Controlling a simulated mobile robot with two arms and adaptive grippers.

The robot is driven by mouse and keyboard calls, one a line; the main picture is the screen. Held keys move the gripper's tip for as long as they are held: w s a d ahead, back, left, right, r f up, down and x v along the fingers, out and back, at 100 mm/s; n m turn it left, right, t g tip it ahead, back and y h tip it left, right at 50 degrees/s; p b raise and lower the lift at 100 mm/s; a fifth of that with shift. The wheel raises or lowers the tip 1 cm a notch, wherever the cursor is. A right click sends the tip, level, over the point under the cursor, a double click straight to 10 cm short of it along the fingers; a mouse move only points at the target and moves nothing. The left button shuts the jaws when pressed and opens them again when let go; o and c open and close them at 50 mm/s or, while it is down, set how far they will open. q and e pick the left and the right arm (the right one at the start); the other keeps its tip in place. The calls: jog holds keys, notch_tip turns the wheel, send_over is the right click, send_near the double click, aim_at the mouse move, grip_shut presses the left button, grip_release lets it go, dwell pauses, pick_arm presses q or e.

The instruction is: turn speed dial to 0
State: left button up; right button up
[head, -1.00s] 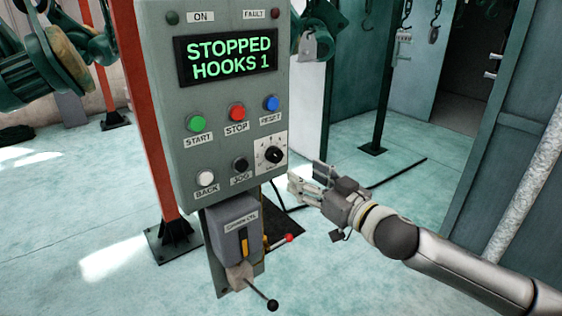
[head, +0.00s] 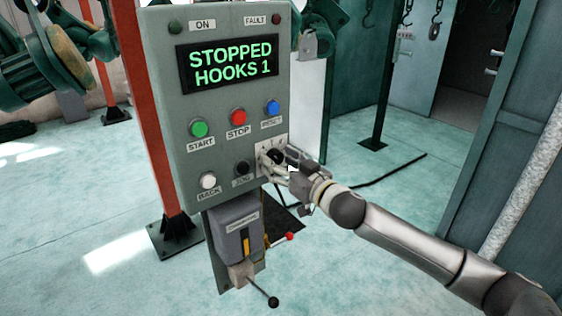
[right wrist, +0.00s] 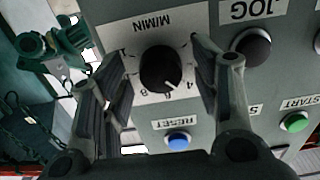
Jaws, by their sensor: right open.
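The speed dial is a black round knob (right wrist: 160,68) on a white scale plate marked M/MIN, upside down in the right wrist view. A white pointer line on the knob points down in that view, close to the 6 and 4 marks. In the head view the knob (head: 275,156) is at the lower right of the grey control panel (head: 222,100). My right gripper (head: 280,165) is at the dial. In the right wrist view its open fingers (right wrist: 162,80) stand on either side of the knob, with a gap on each side. My left gripper is not in view.
The display (head: 232,62) reads STOPPED HOOKS 1. A blue RESET button (head: 272,107) sits just above the dial, and a black JOG button (head: 242,168) sits left of it. A box with a lever (head: 235,235) hangs below.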

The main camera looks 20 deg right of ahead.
jog(key=c, duration=1)
jog(key=shift+c, duration=0.2)
jog(key=shift+r+n, duration=0.1)
jog(key=shift+n, duration=0.2)
jog(key=n+p, duration=0.2)
jog(key=shift+n, duration=0.4)
jog(key=n+p, duration=0.1)
jog(key=n, duration=0.2)
jog(key=shift+d+n+p, duration=0.1)
jog(key=shift+n+p, duration=0.25)
jog(key=shift+n, duration=0.05)
jog(key=n+p, duration=0.1)
jog(key=n, duration=0.3)
jog(key=shift+r+p, duration=0.1)
jog(key=shift+p, duration=0.2)
jog(key=n+p, duration=0.1)
jog(key=n, duration=0.3)
jog(key=shift+n, duration=0.3)
